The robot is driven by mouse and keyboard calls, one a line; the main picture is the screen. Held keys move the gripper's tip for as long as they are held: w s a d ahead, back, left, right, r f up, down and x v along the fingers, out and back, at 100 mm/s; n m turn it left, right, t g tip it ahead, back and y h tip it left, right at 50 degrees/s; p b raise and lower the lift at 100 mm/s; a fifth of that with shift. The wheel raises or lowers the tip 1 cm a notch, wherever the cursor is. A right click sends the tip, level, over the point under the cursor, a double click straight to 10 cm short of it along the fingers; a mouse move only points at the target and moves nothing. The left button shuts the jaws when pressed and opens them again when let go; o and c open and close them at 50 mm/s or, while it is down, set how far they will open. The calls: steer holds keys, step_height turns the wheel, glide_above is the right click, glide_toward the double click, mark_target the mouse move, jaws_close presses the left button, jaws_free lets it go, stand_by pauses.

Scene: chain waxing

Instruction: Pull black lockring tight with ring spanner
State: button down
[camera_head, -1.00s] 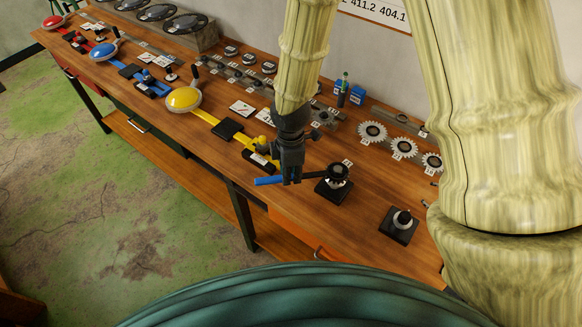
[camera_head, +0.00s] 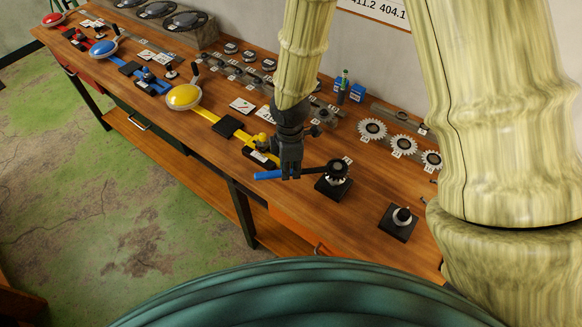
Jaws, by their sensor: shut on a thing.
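The ring spanner has a blue handle end (camera_head: 267,175) and a dark shaft reaching right to the black lockring (camera_head: 337,168). Its ring end appears to sit at the lockring, on top of a small stand with a black square base (camera_head: 332,189). My gripper (camera_head: 291,176) points down and is shut on the spanner between the blue end and the ring. The exact fit of the ring around the lockring is too small to tell.
A second black base with a post (camera_head: 400,221) stands to the right. Several sprockets (camera_head: 404,146) lie behind. A yellow-disc tool (camera_head: 184,97) with a long yellow bar lies to the left. The wooden bench (camera_head: 290,215) is bare in front, near its edge.

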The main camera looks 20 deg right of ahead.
steer(key=shift+r, duration=2.45)
steer(key=shift+f, duration=0.15)
steer(key=shift+w+f+m+b, duration=0.15)
steer(key=shift+f+b, duration=0.1)
steer(key=shift+f, duration=0.3)
steer(key=shift+w+f+m+b, duration=0.15)
steer(key=shift+f+b, duration=0.05)
steer(key=shift+f, duration=0.3)
steer(key=shift+f+b, duration=0.35)
steer(key=shift+f, duration=0.95)
stand_by(0.8)
steer(key=c, duration=2.2)
jaws_free()
jaws_close()
steer(key=shift+s, duration=0.1)
steer(key=shift+s+n+p, duration=0.3)
steer(key=shift+s+n, duration=0.6)
steer(key=shift+s, duration=0.05)
steer(key=shift+s+a, duration=0.1)
steer(key=shift+s, duration=0.05)
